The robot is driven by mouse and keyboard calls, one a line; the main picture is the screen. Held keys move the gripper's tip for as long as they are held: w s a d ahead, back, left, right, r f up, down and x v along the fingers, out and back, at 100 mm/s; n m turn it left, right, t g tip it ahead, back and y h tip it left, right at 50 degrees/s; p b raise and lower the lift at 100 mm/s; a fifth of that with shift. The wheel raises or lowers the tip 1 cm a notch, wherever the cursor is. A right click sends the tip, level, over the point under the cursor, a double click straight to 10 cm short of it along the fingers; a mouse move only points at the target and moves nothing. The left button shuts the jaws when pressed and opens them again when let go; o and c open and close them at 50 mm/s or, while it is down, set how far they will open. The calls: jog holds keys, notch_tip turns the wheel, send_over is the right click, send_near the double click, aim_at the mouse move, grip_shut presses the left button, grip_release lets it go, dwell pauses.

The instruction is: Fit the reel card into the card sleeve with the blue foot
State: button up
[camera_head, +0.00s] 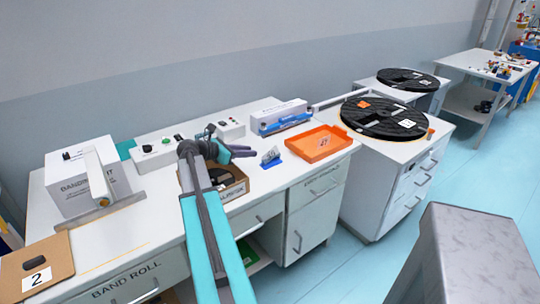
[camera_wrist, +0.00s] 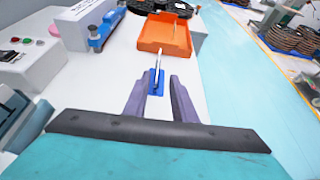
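The card sleeve with the blue foot (camera_head: 271,164) stands on the white bench, left of an orange tray. In the wrist view its blue foot (camera_wrist: 156,86) lies beyond and between my fingertips, with a thin pale upright piece (camera_wrist: 157,62) seen nearly edge-on. I cannot tell whether a card sits in it. My gripper (camera_head: 238,151) is left of the sleeve, above the bench. Its purple fingers (camera_wrist: 158,80) are apart, and nothing shows gripped between them. I cannot make out the reel card for certain; a small marking (camera_head: 323,142) shows on the orange tray.
The orange tray (camera_head: 309,149) lies right of the sleeve. A cardboard box (camera_head: 236,191) with dark items is under my gripper. A large black reel (camera_head: 384,118) lies on the cabinet to the right.

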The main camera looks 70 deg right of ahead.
jog(key=p, duration=0.1)
send_near(271, 150)
jog(key=shift+x, duration=2.4)
jog(key=shift+a+f, duration=0.1)
jog(key=shift+f, duration=0.05)
jog(key=shift+p+x, duration=0.75)
jog(key=shift+x, duration=1.25)
jog(key=shift+s+d+f, duration=0.15)
jog(key=shift+s+d, duration=0.15)
jog(key=shift+d, duration=0.25)
grip_shut()
